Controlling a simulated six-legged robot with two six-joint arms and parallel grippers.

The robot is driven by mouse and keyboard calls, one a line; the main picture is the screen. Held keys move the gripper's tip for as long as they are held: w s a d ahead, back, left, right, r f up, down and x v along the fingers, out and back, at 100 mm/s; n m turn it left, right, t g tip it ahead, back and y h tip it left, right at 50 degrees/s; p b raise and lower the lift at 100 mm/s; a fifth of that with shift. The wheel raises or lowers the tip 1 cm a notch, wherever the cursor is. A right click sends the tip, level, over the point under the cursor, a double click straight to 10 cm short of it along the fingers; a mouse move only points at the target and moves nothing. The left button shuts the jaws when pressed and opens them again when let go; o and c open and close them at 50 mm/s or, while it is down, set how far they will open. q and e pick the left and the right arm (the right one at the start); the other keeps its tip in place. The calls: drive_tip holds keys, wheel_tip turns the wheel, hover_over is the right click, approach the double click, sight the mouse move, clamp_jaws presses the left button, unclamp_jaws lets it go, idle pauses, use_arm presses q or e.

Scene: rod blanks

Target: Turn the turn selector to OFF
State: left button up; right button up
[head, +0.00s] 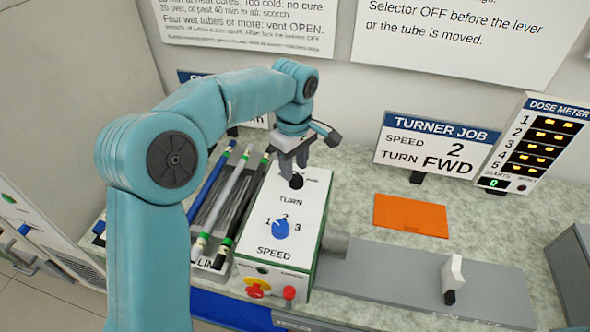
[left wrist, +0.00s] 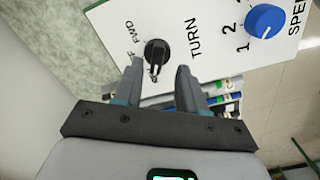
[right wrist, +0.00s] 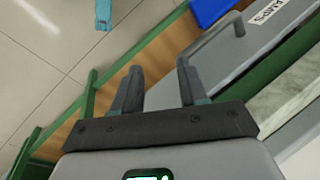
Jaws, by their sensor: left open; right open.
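The turn selector is a small black knob (head: 296,181) at the top of the white control box (head: 262,222), beside the word TURN. In the left wrist view the knob (left wrist: 157,52) has a pale mark on the side toward my gripper; the FWD label lies to its upper left and another label is partly hidden by a finger. I cannot tell which label it points at. My left gripper (left wrist: 160,70) is open, with its fingertips just short of the knob on either side; whether they touch is unclear. My right gripper (right wrist: 155,75) is open and empty, away from the box.
A grey handle (right wrist: 212,38) is near my right gripper.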

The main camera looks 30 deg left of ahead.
sight(296, 179)
use_arm(q)
drive_tip(key=shift+w+d+f, duration=0.1)
drive_tip(key=shift+w+f, duration=0.1)
drive_tip(key=shift+f, duration=0.55)
drive_tip(key=shift+w+d+f, duration=0.1)
drive_tip(key=shift+d+f, duration=0.05)
drive_tip(key=shift+f, duration=0.15)
drive_tip(key=shift+s, duration=0.3)
drive_tip(key=shift+w+f, duration=0.1)
drive_tip(key=shift+w, duration=0.05)
drive_tip(key=shift+c, duration=0.3)
drive_tip(key=shift+w, duration=0.1)
drive_tip(key=c, duration=0.5)
clamp_jaws()
